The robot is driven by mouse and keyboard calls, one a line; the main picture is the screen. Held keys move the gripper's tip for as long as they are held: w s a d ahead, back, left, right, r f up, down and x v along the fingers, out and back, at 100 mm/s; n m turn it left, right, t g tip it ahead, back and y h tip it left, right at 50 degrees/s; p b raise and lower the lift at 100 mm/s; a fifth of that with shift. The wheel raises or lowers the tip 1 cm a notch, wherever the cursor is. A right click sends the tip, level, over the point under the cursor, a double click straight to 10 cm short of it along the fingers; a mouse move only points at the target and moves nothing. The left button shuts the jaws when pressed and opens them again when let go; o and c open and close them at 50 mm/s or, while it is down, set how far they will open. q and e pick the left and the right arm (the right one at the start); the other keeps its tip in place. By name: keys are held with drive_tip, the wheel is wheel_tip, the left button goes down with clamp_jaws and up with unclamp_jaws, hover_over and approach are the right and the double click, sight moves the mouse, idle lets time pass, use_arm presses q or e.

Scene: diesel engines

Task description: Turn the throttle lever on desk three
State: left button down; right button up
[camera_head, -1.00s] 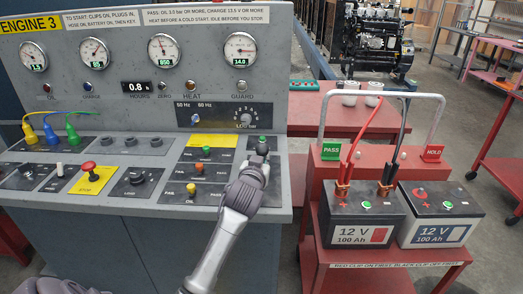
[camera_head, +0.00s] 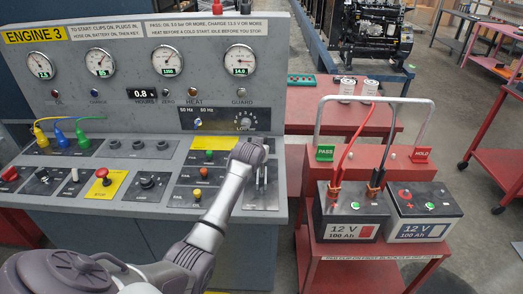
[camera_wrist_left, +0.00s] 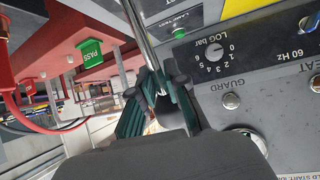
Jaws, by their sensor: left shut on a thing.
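The desk (camera_head: 120,215) marked Engine 3 is grey, with four gauges on its upright panel. The throttle lever's slotted plate (camera_head: 262,199) is at the right end of the sloped top, partly behind my arm. In the left wrist view the throttle lever (camera_wrist_left: 139,32) is a thin metal rod running between my fingers. My left gripper (camera_wrist_left: 161,92) is shut on it, its dark green fingers on either side. In the head view my left wrist covers the lever's upper part, and the fingers are hidden. My right gripper is in neither view.
Green, orange and yellow buttons (camera_head: 197,195) sit left of the lever, with a red stop button (camera_head: 102,174) farther left. A red cart (camera_head: 372,265) with two 12 V batteries (camera_head: 350,213) stands close to the desk's right side.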

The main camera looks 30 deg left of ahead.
use_arm(q)
drive_tip(key=shift+w+a+r, duration=0.45)
drive_tip(key=shift+w+a, duration=0.2)
drive_tip(key=shift+w, duration=0.2)
drive_tip(key=c, duration=1)
unclamp_jaws()
drive_tip(key=shift+w+f, duration=0.15)
drive_tip(key=shift+f, duration=0.05)
drive_tip(key=shift+o, duration=0.2)
drive_tip(key=shift+s+f, duration=0.1)
drive_tip(key=shift+s, duration=0.15)
drive_tip(key=shift+s+d, duration=0.3)
drive_tip(key=shift+s, duration=0.05)
drive_tip(key=v, duration=1.1)
drive_tip(key=shift+r, duration=0.25)
drive_tip(key=shift+s+a, duration=0.1)
drive_tip(key=shift+a, duration=0.05)
